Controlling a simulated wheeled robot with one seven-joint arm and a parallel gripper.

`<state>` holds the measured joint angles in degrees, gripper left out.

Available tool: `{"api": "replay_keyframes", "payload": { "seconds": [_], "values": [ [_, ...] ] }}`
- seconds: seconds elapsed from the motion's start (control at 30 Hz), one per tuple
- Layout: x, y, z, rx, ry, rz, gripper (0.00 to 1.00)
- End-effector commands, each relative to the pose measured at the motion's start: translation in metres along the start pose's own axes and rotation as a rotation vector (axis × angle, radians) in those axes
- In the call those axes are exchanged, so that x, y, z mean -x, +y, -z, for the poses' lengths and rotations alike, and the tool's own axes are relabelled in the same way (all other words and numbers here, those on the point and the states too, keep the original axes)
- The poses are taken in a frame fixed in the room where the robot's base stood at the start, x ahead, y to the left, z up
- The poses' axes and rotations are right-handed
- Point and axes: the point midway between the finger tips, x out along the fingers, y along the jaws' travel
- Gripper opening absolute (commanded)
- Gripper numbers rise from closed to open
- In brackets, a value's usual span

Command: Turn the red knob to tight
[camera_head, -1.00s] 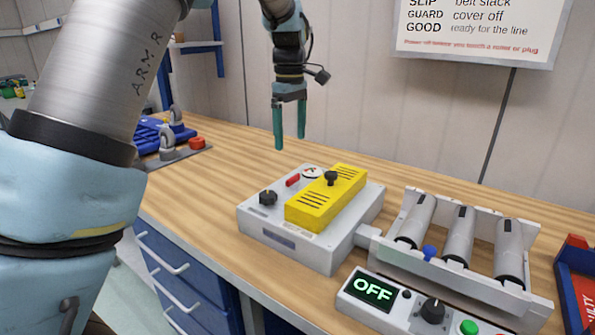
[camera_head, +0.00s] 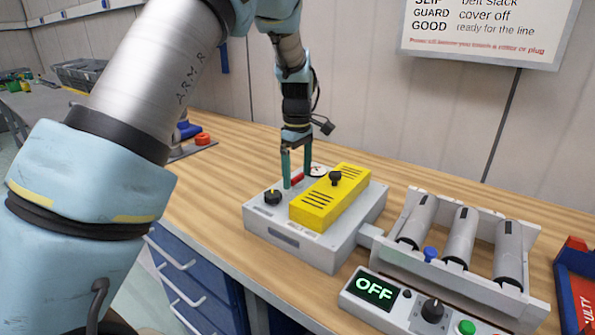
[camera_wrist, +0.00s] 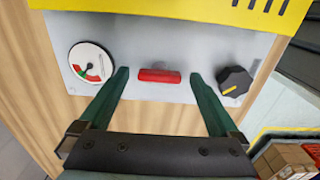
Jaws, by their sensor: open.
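The red knob (camera_wrist: 159,76) is a short red bar on the light grey top of the machine box (camera_head: 320,256). It also shows in the head view (camera_head: 297,179), partly behind a finger. My gripper (camera_wrist: 160,85) is open, with one green finger on each side of the red knob and a gap on both sides. In the head view my gripper (camera_head: 296,181) points down over the back left part of the box.
A black knob (camera_wrist: 235,81) with a yellow mark sits right of the red one. A yellow slotted cover (camera_head: 329,197) stands close by on the box. Rollers (camera_head: 461,238) and a control panel reading OFF (camera_head: 374,288) are to the right.

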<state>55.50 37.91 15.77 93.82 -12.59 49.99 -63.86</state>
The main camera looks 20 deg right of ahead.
Motion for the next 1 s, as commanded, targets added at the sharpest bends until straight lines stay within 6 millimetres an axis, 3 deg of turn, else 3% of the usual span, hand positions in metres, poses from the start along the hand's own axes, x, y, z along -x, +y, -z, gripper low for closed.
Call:
{"api": "replay_keyframes", "payload": {
  "seconds": [0.13, 0.87, 1.0],
  "values": [
    [0.0000, -0.0001, -0.0001, 0.000, 0.000, 0.000, 0.96],
    [0.0004, -0.0004, -0.0001, -0.001, 0.000, 0.001, 0.14],
    [0.0004, -0.0005, -0.0001, -0.003, 0.000, 0.001, 0.12]
  ]
}}
